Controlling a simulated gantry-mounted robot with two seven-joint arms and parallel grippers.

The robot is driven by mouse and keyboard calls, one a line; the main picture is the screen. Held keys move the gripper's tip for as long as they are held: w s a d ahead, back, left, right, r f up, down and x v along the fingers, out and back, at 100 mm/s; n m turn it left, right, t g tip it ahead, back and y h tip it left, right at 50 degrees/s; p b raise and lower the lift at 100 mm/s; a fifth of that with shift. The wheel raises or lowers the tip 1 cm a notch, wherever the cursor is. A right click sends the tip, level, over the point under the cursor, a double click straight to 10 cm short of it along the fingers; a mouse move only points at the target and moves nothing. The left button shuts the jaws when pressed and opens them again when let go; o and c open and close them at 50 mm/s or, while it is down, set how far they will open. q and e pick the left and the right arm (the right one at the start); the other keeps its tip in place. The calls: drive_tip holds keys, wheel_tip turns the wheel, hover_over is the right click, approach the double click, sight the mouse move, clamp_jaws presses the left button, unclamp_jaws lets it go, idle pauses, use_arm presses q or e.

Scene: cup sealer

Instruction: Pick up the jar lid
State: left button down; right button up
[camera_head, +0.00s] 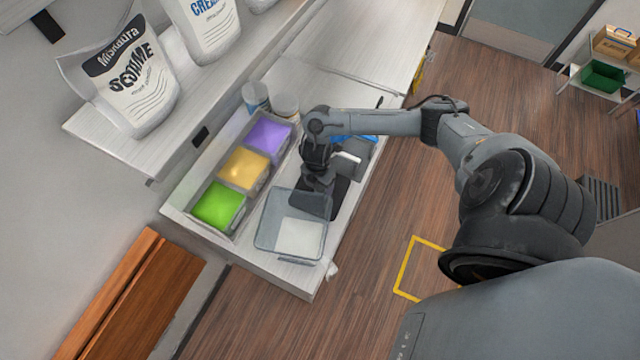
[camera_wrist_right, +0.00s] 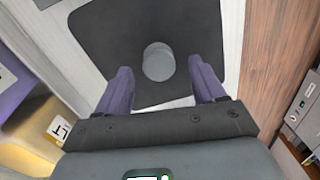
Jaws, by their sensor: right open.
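A round grey piece (camera_wrist_right: 158,62), seen from above, stands or lies on a black mat (camera_wrist_right: 110,25) in the right wrist view; I take it for the jar lid, though I cannot tell whether a jar is under it. My right gripper (camera_wrist_right: 160,70) is open, with one finger on either side of this piece in the picture and nothing held. I cannot tell its height above the piece. In the head view my right gripper (camera_head: 312,204) is over the black mat (camera_head: 340,196) and hides the round piece. My left gripper is not in view.
A clear tray (camera_head: 265,240) stands beside my right gripper. Purple, yellow and green bins (camera_head: 236,235) line the counter's wall side. Two jars (camera_head: 255,97) (camera_head: 286,106) stand behind the bins. A shelf (camera_head: 110,145) with bags overhangs at the left. A grey machine (camera_wrist_right: 302,108) is at the right.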

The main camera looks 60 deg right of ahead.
drive_tip(key=shift+f, duration=0.65)
drive_tip(key=shift+c, duration=0.3)
clamp_jaws()
